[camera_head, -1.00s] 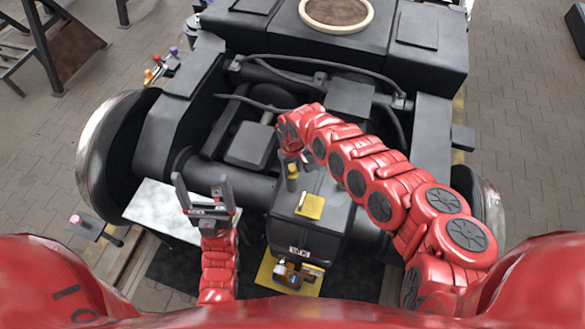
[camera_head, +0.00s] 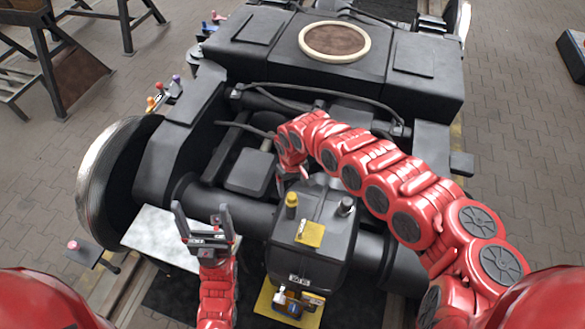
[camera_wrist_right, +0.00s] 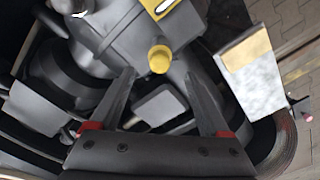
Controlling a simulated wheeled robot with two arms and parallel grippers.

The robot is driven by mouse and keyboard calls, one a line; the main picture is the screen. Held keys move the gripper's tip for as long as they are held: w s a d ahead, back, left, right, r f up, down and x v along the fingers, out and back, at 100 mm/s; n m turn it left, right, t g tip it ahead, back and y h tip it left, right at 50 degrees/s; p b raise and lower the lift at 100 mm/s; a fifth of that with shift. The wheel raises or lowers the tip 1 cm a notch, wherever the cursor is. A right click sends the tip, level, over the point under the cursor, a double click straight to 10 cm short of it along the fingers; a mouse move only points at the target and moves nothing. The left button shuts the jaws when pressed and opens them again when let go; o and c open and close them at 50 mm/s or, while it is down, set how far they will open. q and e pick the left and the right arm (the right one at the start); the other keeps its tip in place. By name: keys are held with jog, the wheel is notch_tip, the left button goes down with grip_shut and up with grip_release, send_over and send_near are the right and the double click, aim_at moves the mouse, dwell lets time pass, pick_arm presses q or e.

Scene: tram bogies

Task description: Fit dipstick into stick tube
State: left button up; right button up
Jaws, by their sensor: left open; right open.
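A yellow-knobbed piece (camera_head: 291,200), which looks like the dipstick, stands upright on top of the dark gearbox housing (camera_head: 325,262). The stick tube under the knob is not clearly seen, so I cannot tell how deep the stick sits. In the right wrist view the yellow knob (camera_wrist_right: 159,58) shows beyond my open fingertips. My right gripper (camera_wrist_right: 161,76) is open and empty, apart from the knob; in the head view it is mostly hidden by its own arm behind the knob. My left gripper (camera_head: 201,210) is open and empty, left of the housing.
A yellow plate (camera_head: 310,234) lies on the housing, with a metal cap (camera_head: 346,206) to its right. A pale plate (camera_head: 160,238) lies left. Small items stand on a yellow sheet (camera_head: 264,310). Cables and bogie frame lie beyond; a wheel (camera_head: 112,180) is left.

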notch_tip(320, 180, up, 10)
jog(key=p, duration=0.3)
jog(key=shift+r, duration=0.25)
